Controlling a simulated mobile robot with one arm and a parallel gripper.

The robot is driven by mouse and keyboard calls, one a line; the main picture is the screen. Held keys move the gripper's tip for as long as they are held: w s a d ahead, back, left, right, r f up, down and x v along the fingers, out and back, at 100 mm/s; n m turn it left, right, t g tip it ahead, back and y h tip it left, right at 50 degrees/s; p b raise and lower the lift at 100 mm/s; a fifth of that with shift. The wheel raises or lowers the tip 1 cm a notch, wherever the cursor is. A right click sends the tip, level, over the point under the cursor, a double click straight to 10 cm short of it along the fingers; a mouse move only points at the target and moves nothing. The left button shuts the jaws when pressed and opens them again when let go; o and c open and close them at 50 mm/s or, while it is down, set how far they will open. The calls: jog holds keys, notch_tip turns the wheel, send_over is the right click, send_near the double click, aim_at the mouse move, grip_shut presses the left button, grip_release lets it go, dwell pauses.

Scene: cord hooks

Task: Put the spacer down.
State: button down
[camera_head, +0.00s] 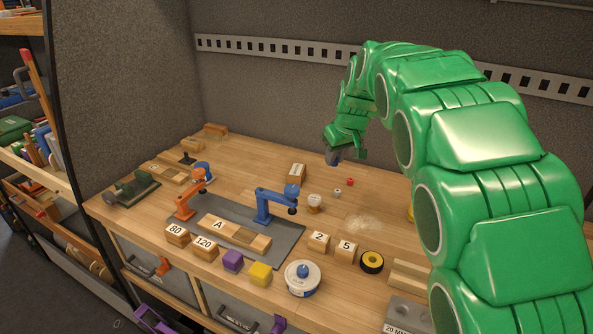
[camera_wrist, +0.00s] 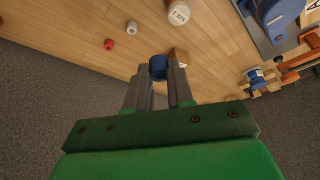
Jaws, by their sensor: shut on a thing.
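My gripper (camera_head: 338,150) hangs above the back of the wooden bench in the head view. Its two grey fingers also show in the wrist view (camera_wrist: 158,80). They are shut on a small dark blue round piece, which I take to be the spacer (camera_wrist: 158,67). In the head view the spacer (camera_head: 333,158) shows as a dark spot under the gripper. It appears to be held above the bench (camera_head: 255,150), but the exact gap is hard to tell.
A red piece (camera_head: 350,182), a small white piece (camera_head: 336,193) and a labelled pot (camera_head: 314,202) stand nearby. A wooden block (camera_head: 297,173) is close on the left. Bare bench lies right of the red piece.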

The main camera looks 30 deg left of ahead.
jog(key=s+a, duration=0.3)
jog(key=a, duration=0.5)
send_near(291, 172)
jog(key=shift+w+a+f, duration=0.25)
jog(key=shift+a+f, duration=0.05)
jog(key=shift+f, duration=0.2)
jog(key=shift+w+a+f, duration=0.3)
jog(key=shift+a+f, duration=0.05)
jog(key=shift+f, duration=0.15)
jog(key=shift+w+a+f, duration=0.2)
jog(key=shift+w+f, duration=0.05)
jog(key=shift+f, duration=1.65)
jog(key=shift+f, duration=0.1)
jog(key=c, duration=1)
grip_release()
